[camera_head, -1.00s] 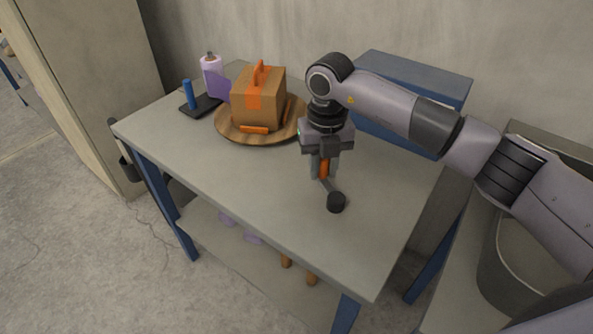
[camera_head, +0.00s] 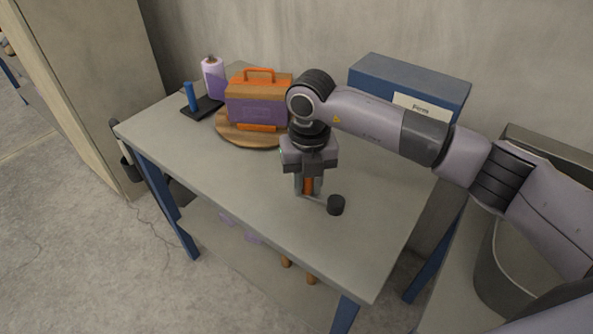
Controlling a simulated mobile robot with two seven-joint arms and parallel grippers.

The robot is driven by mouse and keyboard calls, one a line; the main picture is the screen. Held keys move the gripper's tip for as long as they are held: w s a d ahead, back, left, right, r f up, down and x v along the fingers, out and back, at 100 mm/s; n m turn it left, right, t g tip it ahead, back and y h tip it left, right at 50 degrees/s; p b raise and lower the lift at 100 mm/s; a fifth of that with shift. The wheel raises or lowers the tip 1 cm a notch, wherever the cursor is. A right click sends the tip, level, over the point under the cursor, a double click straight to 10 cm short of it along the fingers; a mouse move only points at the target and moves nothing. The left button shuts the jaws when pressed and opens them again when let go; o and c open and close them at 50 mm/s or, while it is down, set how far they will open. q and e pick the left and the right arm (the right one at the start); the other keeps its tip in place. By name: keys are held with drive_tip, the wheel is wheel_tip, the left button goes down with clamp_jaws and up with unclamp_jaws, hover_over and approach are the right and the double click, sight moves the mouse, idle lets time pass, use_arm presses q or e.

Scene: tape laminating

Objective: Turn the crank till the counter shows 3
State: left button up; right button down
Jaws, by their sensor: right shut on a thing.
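The crank (camera_head: 336,206) has a black round hub near the table's front right edge and a grey arm reaching left from it to an upright orange handle (camera_head: 308,187). My right gripper (camera_head: 309,184) points down and is shut on that handle. The fingers cover part of the handle. A round wooden board (camera_head: 229,132) stands farther back and carries a purple and brown box (camera_head: 258,106) with an orange carrying handle on top. I can make out no counter and no number. My left gripper is not in view.
A blue box (camera_head: 378,76) with a white label reading "Firm" stands at the back right, behind my right arm. A purple and white bottle (camera_head: 213,79) and a black stand with a blue post (camera_head: 190,97) are at the back left. The table (camera_head: 212,166) is bare at the front left.

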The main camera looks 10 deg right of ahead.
sight(321, 230)
drive_tip(key=shift+s+a, duration=0.2)
drive_tip(key=shift+s, duration=0.6)
drive_tip(key=shift+s+p, duration=0.65)
drive_tip(key=shift+s, duration=0.85)
drive_tip(key=shift+s+d+p, duration=0.4)
drive_tip(key=shift+s+d, duration=0.05)
drive_tip(key=shift+s, duration=0.25)
drive_tip(key=shift+s+d+p, duration=0.4)
drive_tip(key=shift+s, duration=0.3)
